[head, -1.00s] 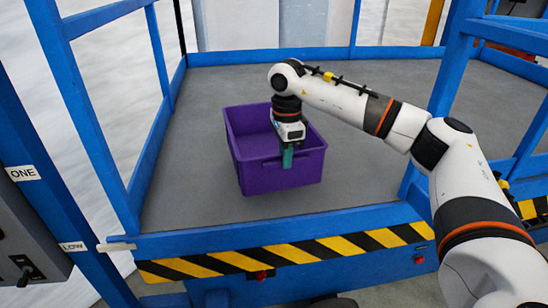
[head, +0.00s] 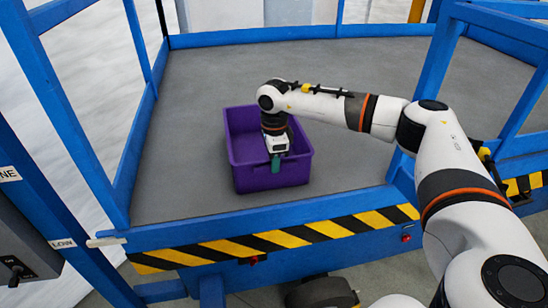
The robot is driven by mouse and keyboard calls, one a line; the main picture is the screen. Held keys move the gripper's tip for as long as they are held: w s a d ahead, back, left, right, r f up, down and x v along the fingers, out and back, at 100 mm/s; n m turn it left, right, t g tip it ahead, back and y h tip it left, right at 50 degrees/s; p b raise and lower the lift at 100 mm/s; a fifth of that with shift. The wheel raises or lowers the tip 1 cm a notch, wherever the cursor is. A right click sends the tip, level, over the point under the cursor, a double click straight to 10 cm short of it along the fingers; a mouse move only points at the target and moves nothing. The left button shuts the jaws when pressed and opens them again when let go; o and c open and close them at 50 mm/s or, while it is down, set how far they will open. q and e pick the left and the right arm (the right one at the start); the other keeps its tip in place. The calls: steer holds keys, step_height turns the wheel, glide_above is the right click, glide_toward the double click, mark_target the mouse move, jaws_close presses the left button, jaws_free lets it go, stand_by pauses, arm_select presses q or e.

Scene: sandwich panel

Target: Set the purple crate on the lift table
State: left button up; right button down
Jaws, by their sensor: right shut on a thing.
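The purple crate (head: 248,178) is an open box over the grey deck of the lift table (head: 190,120), near its front edge. It looks level; I cannot tell whether its base touches the deck. My right gripper (head: 276,165) comes down over the crate's front wall and is shut on it, with a green fingertip showing outside the wall. The other finger is hidden. My left gripper is not in view.
Blue rails (head: 75,125) and posts frame the lift table. A striped yellow and black edge (head: 280,238) runs along its front. A grey control box with a small lever (head: 15,270) stands at the left. The deck behind and left of the crate is clear.

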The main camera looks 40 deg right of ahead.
steer(key=c, duration=1.5)
jaws_free()
steer(key=shift+c, duration=0.2)
steer(key=shift+o, duration=1)
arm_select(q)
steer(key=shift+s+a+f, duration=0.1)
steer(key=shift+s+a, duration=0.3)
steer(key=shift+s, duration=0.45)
